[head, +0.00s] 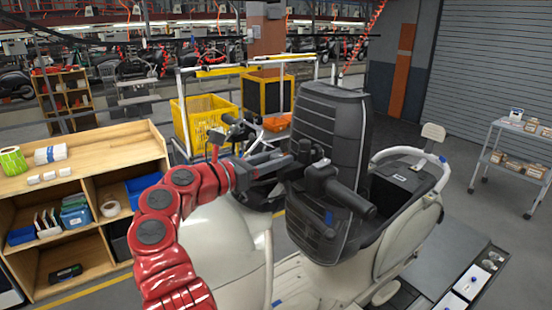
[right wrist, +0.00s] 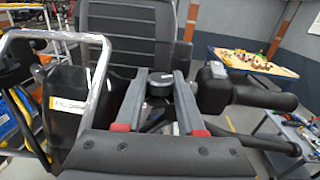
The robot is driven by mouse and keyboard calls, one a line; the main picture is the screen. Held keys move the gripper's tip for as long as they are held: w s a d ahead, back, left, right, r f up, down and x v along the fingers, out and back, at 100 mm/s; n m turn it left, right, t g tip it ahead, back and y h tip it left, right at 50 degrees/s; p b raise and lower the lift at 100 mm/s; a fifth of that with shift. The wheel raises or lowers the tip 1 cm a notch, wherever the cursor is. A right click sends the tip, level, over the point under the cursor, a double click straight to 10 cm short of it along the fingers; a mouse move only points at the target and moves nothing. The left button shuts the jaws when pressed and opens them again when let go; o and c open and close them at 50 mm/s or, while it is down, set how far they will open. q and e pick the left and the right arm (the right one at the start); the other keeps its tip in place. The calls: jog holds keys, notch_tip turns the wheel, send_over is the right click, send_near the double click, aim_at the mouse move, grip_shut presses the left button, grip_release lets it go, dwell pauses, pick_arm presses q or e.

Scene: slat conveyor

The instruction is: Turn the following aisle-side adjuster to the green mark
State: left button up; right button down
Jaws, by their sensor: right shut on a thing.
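No green mark can be made out in either view. The scooter (head: 225,240) has a cream body. A thick black handgrip (head: 345,193) sits just right of the gripper, and shows at the right in the right wrist view (right wrist: 262,97).
A ribbed black seat (head: 330,115) rises just behind the gripper. A wooden shelf (head: 90,165) with bins stands at left. A yellow crate (head: 203,120) is behind it. A grey cart (head: 510,165) stands at right, with open floor between.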

notch_tip(320, 180, down, 2)
jog(key=shift+w+a+f+m+g, duration=0.1)
jog(key=shift+m+g, duration=0.2)
jog(key=shift+g, duration=0.4)
jog(key=shift+r+m+g+h, duration=0.4)
jog(key=shift+r+m+h, duration=0.1)
jog(key=shift+r+h, duration=0.45)
jog(key=shift+r, duration=0.15)
jog(key=c, duration=0.8)
grip_release()
jog(key=shift+r, duration=0.15)
